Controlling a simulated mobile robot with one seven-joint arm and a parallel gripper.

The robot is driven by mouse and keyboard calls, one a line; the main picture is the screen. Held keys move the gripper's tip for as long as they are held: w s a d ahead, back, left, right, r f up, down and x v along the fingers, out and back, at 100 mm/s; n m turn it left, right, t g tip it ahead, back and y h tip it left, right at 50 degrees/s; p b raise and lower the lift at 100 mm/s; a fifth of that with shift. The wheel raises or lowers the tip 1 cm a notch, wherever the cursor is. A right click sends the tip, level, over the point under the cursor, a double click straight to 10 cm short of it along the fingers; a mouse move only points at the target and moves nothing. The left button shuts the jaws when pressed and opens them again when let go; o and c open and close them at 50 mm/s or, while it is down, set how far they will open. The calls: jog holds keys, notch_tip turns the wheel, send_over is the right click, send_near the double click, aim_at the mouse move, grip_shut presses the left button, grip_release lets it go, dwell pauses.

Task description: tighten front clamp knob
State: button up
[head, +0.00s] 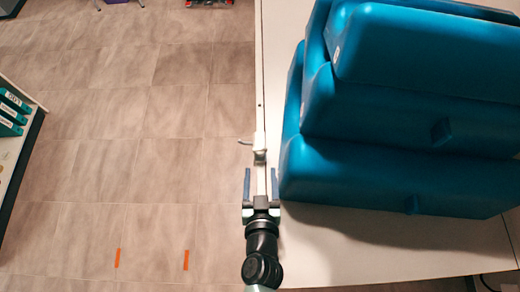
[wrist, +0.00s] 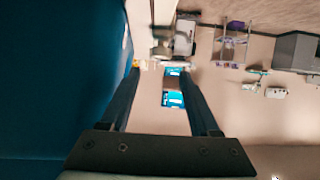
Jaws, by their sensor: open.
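A small white clamp (head: 260,148) sits at the left edge of the white table, with a short pale arm (head: 244,142) sticking out to its left over the floor. Which part is the front knob is too small to tell. My gripper (head: 261,175) is open just below the clamp in the head view, its two dark fingers pointing at it and apart from it. In the wrist view my gripper (wrist: 161,74) shows nothing held. A pale grey piece (wrist: 170,42) shows beyond the fingertips there; I cannot tell if it is the clamp.
Large blue padded blocks (head: 400,165) are stacked on the table (head: 370,245) close to the right of my gripper. They fill the left side of the wrist view. The tiled floor (head: 150,140) is open to the left. A shelf (head: 12,150) with teal boxes stands far left.

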aim_at(260, 151)
jog(key=x, duration=0.8)
jog(key=shift+w, duration=0.15)
grip_shut()
jog(key=shift+p, duration=0.3)
